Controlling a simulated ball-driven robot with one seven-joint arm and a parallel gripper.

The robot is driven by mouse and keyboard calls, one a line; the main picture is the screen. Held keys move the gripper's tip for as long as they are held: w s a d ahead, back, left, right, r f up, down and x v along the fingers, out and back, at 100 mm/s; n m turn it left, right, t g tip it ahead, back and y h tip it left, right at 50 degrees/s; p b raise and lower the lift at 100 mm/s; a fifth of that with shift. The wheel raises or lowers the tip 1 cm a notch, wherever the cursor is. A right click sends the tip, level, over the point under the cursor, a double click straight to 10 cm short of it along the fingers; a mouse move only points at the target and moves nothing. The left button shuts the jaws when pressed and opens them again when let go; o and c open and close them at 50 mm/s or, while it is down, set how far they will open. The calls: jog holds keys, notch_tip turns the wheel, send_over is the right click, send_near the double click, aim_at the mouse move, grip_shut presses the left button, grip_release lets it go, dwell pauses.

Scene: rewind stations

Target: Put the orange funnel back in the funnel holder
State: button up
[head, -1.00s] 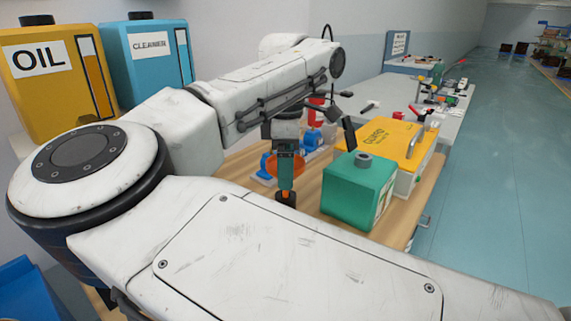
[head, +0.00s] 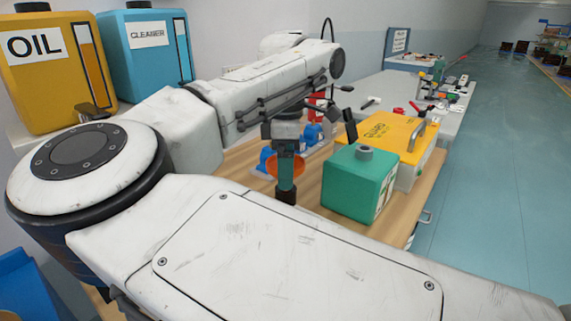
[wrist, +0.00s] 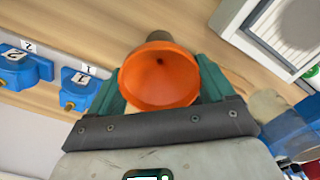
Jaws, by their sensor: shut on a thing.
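The orange funnel (wrist: 158,80) sits between the teal fingers of my gripper (wrist: 160,95) in the wrist view, its wide mouth facing the camera. My gripper is shut on it. In the head view, my gripper (head: 286,192) points down over the wooden bench, and the funnel (head: 272,166) shows partly behind a finger. A dark round piece (wrist: 159,36) shows just past the funnel's rim; I cannot tell what it is. The funnel's spout is hidden. I cannot make out the funnel holder for sure in either view.
Blue fittings labelled 1 (wrist: 80,92) and 2 (wrist: 18,68) lie left of the funnel. A green canister (head: 358,184) and a yellow-lidded guard box (head: 398,135) stand right of my gripper. Oil (head: 50,75) and cleaner (head: 145,55) tanks stand at the left. Bare wood (head: 310,185) shows between gripper and canister.

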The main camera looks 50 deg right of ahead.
jog(key=shift+f+b, duration=0.4)
jog(key=shift+f, duration=0.2)
jog(key=o, duration=0.9)
jog(key=shift+r+p, duration=2.25)
jog(key=shift+r, duration=1.3)
